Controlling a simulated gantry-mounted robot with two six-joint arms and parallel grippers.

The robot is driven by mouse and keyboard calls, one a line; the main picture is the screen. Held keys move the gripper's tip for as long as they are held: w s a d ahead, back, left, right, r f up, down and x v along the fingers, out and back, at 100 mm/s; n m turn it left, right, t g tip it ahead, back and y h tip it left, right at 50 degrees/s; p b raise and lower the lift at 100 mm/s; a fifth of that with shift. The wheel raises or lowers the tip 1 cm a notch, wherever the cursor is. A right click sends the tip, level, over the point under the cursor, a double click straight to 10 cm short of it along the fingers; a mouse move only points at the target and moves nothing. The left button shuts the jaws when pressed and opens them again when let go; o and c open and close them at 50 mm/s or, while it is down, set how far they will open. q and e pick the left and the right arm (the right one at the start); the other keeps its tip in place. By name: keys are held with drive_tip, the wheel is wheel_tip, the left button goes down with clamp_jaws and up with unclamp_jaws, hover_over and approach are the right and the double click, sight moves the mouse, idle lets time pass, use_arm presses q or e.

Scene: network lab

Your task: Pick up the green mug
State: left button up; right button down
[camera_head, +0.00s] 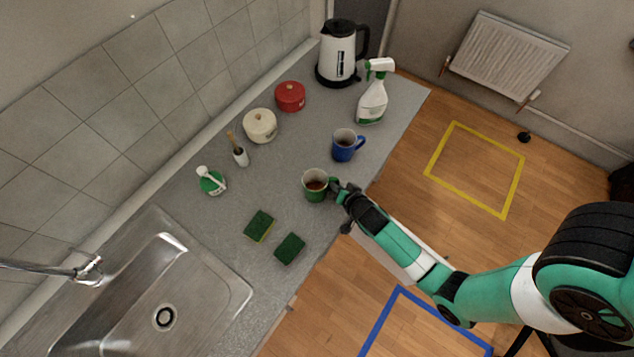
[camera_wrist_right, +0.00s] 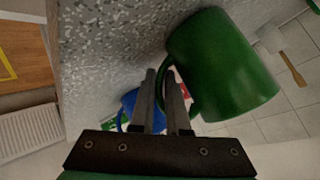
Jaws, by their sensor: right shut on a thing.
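The green mug (camera_head: 315,186) is on or just above the grey counter near its front edge, with a dark brown inside showing. My right gripper (camera_head: 340,189) reaches it from the right side and is shut on its handle. In the right wrist view the green mug (camera_wrist_right: 222,65) fills the upper right, and the two fingers of my right gripper (camera_wrist_right: 165,98) close around its handle. I cannot tell whether the mug touches the counter. My left gripper is not in view.
A blue mug (camera_head: 344,146) stands just behind the green mug. Two green sponges (camera_head: 259,225) (camera_head: 290,248) lie toward the sink (camera_head: 160,290). A spray bottle (camera_head: 372,98), kettle (camera_head: 338,55), red pot (camera_head: 290,96) and cream pot (camera_head: 260,126) stand farther back.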

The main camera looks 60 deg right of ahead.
idle(0.5)
wheel_tip(320, 180, up, 12)
drive_tip(key=p, duration=0.3)
drive_tip(key=shift+r+p, duration=0.15)
drive_tip(key=shift+p, duration=0.2)
drive_tip(key=shift+r+p, duration=2.65)
drive_tip(key=shift+r, duration=0.25)
